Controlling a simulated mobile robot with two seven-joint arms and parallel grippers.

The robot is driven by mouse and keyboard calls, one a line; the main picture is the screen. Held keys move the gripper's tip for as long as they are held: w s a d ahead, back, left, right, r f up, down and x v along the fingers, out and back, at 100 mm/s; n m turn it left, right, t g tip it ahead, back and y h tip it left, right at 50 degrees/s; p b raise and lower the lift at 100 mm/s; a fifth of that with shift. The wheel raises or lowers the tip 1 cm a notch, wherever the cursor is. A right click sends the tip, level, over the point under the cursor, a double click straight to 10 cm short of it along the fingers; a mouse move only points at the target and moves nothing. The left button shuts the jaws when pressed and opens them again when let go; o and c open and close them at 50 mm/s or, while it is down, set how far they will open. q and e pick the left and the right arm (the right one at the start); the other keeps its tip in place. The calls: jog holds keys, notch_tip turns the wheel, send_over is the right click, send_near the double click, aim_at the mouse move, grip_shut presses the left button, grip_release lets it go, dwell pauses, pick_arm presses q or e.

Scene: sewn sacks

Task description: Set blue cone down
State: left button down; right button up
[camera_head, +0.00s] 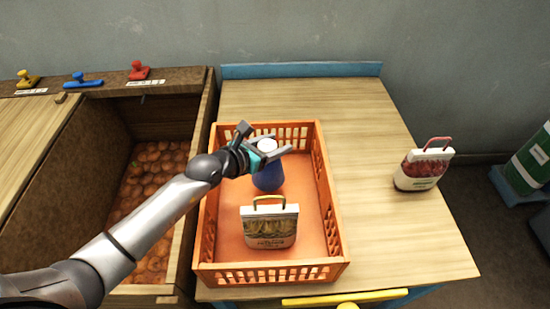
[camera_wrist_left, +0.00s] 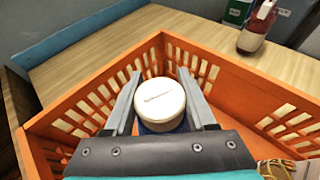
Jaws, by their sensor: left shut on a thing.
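The blue cone (camera_head: 268,179) has a blue body and a white round top. It is upright inside the orange crate (camera_head: 334,222), toward its back. My left gripper (camera_head: 267,142) reaches in from the left and is shut on the cone near its top. In the left wrist view the cone's white top (camera_wrist_left: 160,100) sits between the two fingers. Whether the cone's base touches the crate floor is hidden. My right gripper is not in view.
A white sack with a yellow handle (camera_head: 270,228) stands at the crate's front. A red-and-white sack (camera_head: 423,168) stands on the table (camera_head: 375,125) to the right. A wooden bin of round brown items (camera_head: 150,175) is left. The table between crate and red sack is clear.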

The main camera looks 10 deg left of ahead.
pick_arm(q)
notch_tip(320, 180, down, 4)
jog(key=shift+f+b, duration=0.1)
jog(key=shift+b, duration=0.7)
jog(key=shift+c, duration=1.1)
grip_release()
jog(key=shift+f, duration=0.15)
jog(key=shift+r, duration=0.2)
jog(key=p+v, duration=0.3)
jog(key=v, duration=0.9)
